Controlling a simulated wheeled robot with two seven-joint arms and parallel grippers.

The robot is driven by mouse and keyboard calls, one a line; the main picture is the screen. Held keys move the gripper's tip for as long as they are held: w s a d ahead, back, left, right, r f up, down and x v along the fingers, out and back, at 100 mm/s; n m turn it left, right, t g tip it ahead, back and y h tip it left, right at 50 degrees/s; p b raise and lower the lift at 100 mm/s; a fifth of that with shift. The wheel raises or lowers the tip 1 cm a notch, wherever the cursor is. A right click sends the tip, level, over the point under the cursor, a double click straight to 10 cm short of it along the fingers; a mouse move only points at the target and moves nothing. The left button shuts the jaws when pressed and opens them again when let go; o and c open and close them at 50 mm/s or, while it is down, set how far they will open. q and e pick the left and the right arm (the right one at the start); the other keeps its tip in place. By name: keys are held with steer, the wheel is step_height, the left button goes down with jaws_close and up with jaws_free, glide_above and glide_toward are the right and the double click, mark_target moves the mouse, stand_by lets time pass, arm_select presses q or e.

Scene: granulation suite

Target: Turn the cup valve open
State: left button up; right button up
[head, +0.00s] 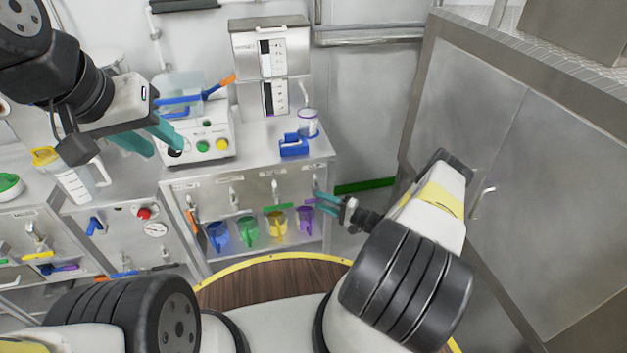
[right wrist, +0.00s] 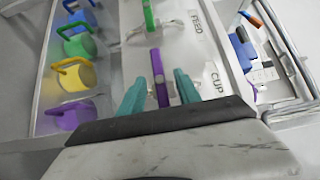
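The cup valve has a purple lever handle (right wrist: 160,78) beside a label reading CUP (right wrist: 213,79) in the right wrist view. My right gripper (right wrist: 158,92) has its teal fingers on either side of this handle, with visible gaps on both sides, so it is open around it. In the head view the right gripper (head: 326,202) is at the right end of the panel front (head: 255,190), where the handle is small and partly hidden by the fingers. My left gripper (head: 155,142) is raised above the bench at the left, with its teal fingers apart and empty.
A green lever (right wrist: 148,16) by the FEED label is next to the purple one. A large steel cabinet (head: 500,160) stands at the right.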

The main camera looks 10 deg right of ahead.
steer(key=shift+c, duration=0.2)
jaws_close()
steer(key=shift+n, duration=0.3)
steer(key=n+g+h, duration=0.1)
steer(key=n+h, duration=0.1)
steer(key=shift+r+g+h, duration=0.3)
steer(key=shift+g+h, duration=0.1)
steer(key=n+h, duration=0.1)
steer(key=h, duration=0.1)
steer(key=n+g+h, duration=0.1)
steer(key=n+h, duration=0.1)
steer(key=a+n+h, duration=0.1)
steer(key=n+h, duration=0.1)
steer(key=h, duration=0.1)
steer(key=shift+r, duration=0.25)
steer(key=shift+a+n+h, duration=0.1)
steer(key=shift+n+h, duration=0.6)
steer(key=shift+h, duration=0.8)
